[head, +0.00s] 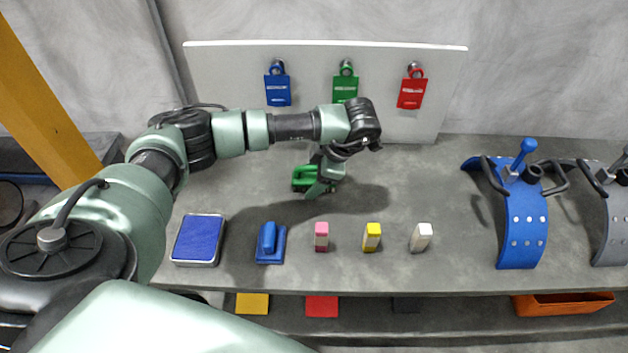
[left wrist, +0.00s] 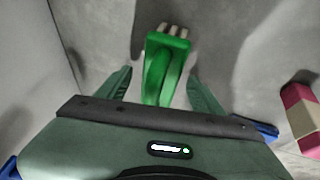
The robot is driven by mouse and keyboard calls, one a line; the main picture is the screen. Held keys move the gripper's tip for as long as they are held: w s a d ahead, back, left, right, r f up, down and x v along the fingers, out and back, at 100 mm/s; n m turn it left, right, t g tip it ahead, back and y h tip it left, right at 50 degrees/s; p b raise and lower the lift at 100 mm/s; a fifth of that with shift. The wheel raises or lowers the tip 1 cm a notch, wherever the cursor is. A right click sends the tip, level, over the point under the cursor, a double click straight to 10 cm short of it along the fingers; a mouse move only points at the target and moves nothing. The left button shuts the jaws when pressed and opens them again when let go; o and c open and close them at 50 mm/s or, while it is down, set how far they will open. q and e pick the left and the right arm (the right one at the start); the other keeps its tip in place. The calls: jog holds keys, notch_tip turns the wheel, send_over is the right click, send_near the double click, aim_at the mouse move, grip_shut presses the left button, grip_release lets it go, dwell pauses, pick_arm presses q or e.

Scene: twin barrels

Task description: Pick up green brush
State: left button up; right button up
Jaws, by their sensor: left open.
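The green brush (head: 304,178) lies on the grey table, below the hanging green tag. My left gripper (head: 322,190) is just at its right side in the head view and hides part of it. In the left wrist view the green brush (left wrist: 165,70) shows its handle and pale bristle tufts. It lies between the two spread fingers of my left gripper (left wrist: 160,85), with a gap on each side. The left gripper is open and holds nothing. My right gripper is not in view.
A blue pad (head: 198,239), a blue stamp-like block (head: 270,243) and pink (head: 321,237), yellow (head: 372,238) and white (head: 421,238) blocks line the front edge. A white board (head: 310,70) with hanging tags stands behind. A blue curved stand (head: 522,225) is at right.

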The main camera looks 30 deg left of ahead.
pick_arm(q)
grip_shut()
jog(key=shift+r, duration=0.15)
